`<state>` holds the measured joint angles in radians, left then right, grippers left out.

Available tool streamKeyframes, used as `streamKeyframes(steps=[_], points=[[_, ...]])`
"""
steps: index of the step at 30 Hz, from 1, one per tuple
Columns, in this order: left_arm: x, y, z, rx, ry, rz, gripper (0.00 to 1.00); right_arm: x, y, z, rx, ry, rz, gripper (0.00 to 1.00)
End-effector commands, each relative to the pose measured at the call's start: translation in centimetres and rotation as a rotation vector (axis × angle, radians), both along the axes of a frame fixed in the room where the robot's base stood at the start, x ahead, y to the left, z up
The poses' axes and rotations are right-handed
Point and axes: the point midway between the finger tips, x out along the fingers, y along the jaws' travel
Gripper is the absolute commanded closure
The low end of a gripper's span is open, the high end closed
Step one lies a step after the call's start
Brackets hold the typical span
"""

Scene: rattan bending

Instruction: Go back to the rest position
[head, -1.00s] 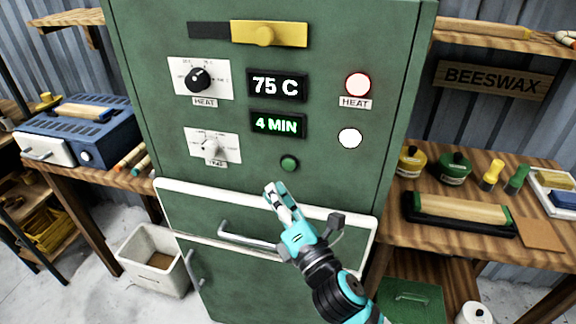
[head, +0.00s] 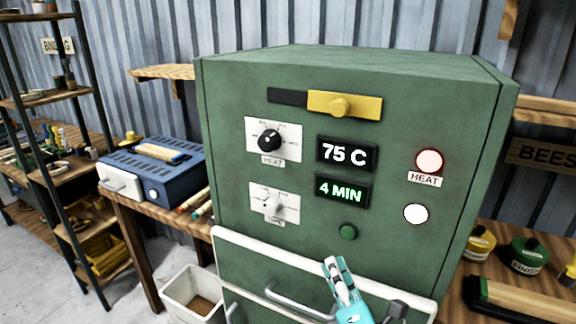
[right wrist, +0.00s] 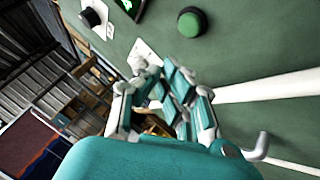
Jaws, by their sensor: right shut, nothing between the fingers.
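My right gripper (head: 334,265) is in the lower middle of the head view, in front of the green steam cabinet (head: 300,75), just below its green button (head: 348,232). It is shut and empty. In the right wrist view the gripper (right wrist: 165,75) shows its fingers close together, with the green button (right wrist: 192,22) ahead of them and apart from them. The cabinet's displays read 75 C (head: 345,154) and 4 MIN (head: 342,190). My left gripper is not in view.
A drawer handle (head: 290,300) juts out low on the cabinet, beside my right gripper. A wooden bench (head: 130,208) with a blue box (head: 180,175) stands at left. A white bin (head: 195,290) is on the floor. Shelves (head: 75,170) stand further left.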

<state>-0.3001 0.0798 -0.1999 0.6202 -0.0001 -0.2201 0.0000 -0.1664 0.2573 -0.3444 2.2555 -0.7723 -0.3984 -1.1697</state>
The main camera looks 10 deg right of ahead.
Motion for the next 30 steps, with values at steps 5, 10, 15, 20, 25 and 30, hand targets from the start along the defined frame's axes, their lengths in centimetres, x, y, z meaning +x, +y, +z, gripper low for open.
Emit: streamKeyframes(steps=[5, 10, 15, 20, 25, 30], points=[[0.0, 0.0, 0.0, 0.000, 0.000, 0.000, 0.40, -2.1, -4.7, -7.2, 0.489, 0.342, -0.167, 1.00], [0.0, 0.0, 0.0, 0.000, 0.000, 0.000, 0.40, -8.5, -7.4, -16.0, 1.050, 0.707, -0.456, 1.00], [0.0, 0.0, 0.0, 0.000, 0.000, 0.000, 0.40, -14.7, -7.4, -20.7, 1.374, 0.918, -0.715, 1.00], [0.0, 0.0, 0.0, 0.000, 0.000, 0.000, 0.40, -20.2, -6.7, -23.1, 1.577, 1.057, -0.950, 1.00], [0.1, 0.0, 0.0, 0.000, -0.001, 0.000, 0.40, -23.1, -6.0, -26.0, 1.674, 1.134, -1.119, 1.00], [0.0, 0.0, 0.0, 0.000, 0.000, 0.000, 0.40, -22.2, -5.8, -30.8, 1.660, 1.146, -1.134, 1.00]])
